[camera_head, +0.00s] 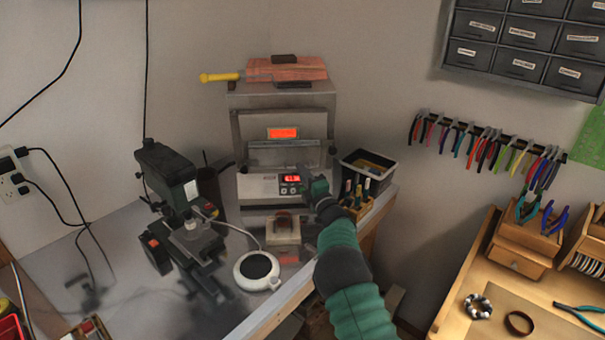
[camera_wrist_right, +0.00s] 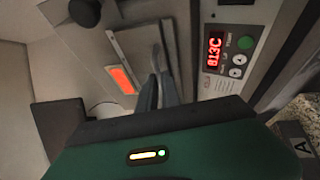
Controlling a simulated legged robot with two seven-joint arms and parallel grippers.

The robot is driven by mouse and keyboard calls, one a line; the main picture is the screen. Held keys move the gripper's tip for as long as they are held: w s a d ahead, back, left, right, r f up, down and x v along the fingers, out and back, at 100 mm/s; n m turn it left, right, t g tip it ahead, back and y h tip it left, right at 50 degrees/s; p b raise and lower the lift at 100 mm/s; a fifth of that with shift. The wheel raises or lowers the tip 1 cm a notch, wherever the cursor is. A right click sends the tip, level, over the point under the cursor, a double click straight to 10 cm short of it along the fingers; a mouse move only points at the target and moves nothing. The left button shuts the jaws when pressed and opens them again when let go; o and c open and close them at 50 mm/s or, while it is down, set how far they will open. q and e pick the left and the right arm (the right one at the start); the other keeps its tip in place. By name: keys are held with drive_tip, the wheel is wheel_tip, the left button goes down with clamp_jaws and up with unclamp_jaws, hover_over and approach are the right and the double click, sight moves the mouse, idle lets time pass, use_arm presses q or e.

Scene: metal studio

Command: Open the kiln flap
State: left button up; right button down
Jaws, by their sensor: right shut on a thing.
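The kiln (camera_head: 243,108) is a grey metal box on the bench against the wall. Its front flap carries a glowing orange window (camera_head: 282,133) and a light grey handle bar (camera_head: 283,145) below it. The flap looks upright; I cannot tell whether it stands slightly ajar. My right gripper (camera_head: 305,170) is at the kiln's front, right of centre, just above the control panel. In the right wrist view the fingers (camera_wrist_right: 158,75) are shut at the handle beside the orange window (camera_wrist_right: 122,79); the exact contact is partly hidden. My left gripper is not in view.
The red display (camera_wrist_right: 214,52) reads about 813C. Pliers hang on the wall.

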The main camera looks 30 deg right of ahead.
drive_tip(key=shift+a+f, duration=0.1)
drive_tip(key=shift+f, duration=0.15)
idle(0.3)
drive_tip(key=shift+s+r+g+p, duration=0.1)
drive_tip(key=shift+g+p, duration=0.2)
drive_tip(key=shift+p, duration=0.2)
